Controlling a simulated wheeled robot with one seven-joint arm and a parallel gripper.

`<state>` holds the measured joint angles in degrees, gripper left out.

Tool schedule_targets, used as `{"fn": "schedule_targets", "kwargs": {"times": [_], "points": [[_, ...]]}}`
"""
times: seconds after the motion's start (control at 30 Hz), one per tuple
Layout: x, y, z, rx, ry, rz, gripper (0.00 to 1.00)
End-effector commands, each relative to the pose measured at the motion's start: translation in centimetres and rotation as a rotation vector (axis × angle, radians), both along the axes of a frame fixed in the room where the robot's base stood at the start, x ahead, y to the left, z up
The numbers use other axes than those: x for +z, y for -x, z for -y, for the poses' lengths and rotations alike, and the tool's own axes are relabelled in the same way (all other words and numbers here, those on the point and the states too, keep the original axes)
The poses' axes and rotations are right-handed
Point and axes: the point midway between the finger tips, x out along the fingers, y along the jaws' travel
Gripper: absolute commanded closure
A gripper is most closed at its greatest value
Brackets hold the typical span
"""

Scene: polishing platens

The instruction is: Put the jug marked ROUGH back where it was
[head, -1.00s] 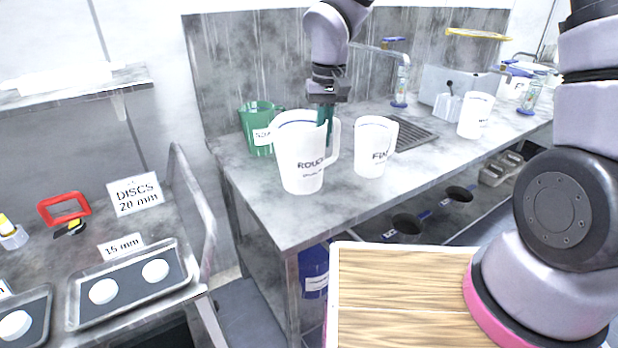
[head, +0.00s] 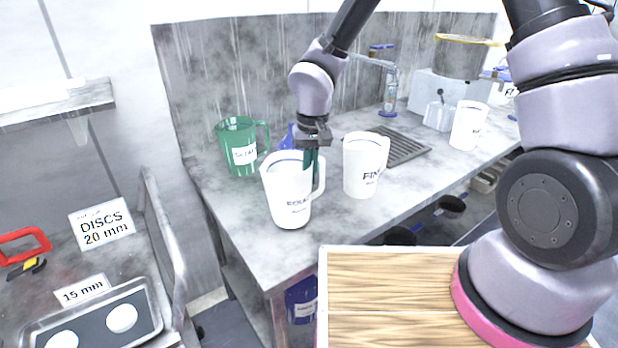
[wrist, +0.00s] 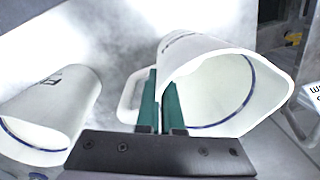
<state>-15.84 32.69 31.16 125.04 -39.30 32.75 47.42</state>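The white jug marked ROUGH (head: 283,190) is upright at the front left of the grey counter (head: 330,222). I cannot tell whether its base touches the counter. My gripper (head: 311,168) is at its handle side, with green fingers pointing down. In the wrist view, my gripper (wrist: 160,105) has its fingers close together around a white part of the jug (wrist: 222,88), by the handle, and looks shut on it. The jug's open mouth with a blue line inside shows there.
A white jug marked FINE (head: 362,178) stands close to the right. A green jug (head: 237,160) and a blue object (head: 287,140) are behind. Another white jug (head: 468,125) is farther right, past a drain grille (head: 405,148). A wooden board (head: 385,300) is in front.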

Motion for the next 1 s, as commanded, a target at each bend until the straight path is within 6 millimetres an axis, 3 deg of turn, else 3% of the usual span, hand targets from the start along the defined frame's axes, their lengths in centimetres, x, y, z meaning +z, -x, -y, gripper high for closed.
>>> {"fn": "schedule_targets", "kwargs": {"times": [0.1, 0.47, 0.5, 0.53, 0.57, 0.87, 1.0], "points": [[-0.9, 0.0, 0.0, 0.001, -0.001, 0.000, 1.00], [-1.3, 0.0, 0.0, 0.001, 0.000, 0.000, 1.00], [-1.2, 0.0, 0.0, 0.001, -0.001, 0.001, 0.81], [-1.2, 0.0, 0.0, 0.001, -0.001, 0.001, 0.70], [-1.2, 0.0, 0.0, 0.001, -0.001, 0.001, 0.67], [-1.1, 0.0, 0.0, 0.001, -0.001, 0.001, 0.67], [0.0, -0.2, 0.0, 0.000, -0.002, 0.006, 0.67]]}}
